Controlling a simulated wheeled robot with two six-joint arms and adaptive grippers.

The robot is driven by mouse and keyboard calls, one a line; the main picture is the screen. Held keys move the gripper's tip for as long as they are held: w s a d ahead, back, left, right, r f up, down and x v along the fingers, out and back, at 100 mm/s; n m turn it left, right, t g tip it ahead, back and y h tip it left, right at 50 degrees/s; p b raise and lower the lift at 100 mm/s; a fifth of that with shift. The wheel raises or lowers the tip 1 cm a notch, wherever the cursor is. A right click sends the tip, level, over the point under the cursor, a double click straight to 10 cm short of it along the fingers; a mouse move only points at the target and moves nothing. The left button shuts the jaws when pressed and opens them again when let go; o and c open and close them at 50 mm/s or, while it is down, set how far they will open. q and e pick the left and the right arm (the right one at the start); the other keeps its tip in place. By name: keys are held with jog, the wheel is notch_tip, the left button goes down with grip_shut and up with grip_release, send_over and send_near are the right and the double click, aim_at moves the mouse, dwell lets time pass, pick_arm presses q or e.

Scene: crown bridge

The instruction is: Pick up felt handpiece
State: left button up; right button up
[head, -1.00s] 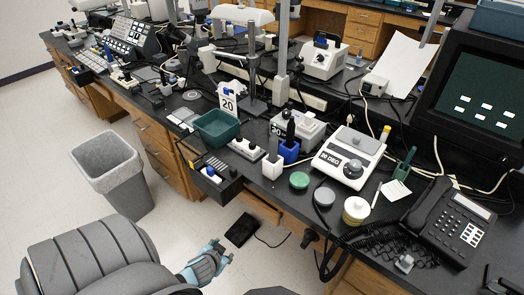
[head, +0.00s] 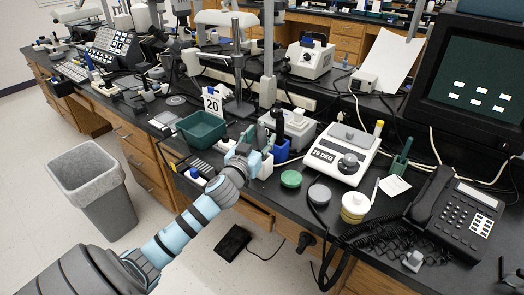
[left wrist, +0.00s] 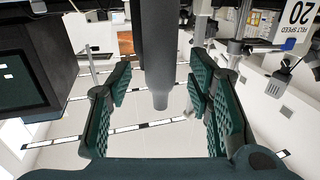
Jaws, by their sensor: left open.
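The felt handpiece appears to be the dark upright tool (head: 280,121) standing above a blue holder (head: 282,150) in the head view. In the left wrist view a dark grey cylinder with a narrower end (left wrist: 157,40), apparently this handpiece, stands between the finger pads. My left gripper (head: 262,139) is at the bench's front edge, just left of the holder, and partly covers it. Its green padded fingers are open (left wrist: 158,88), with visible gaps on both sides of the cylinder. My right gripper is not in view.
A green bin (head: 201,131) and a "20" sign (head: 212,104) stand left of the gripper. A white "20 DEG" device (head: 342,153), round discs (head: 291,179) and a phone (head: 456,217) are to the right.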

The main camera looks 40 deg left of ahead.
pick_arm(q)
jog(key=shift+x, duration=0.85)
jog(key=shift+f, duration=0.1)
grip_shut()
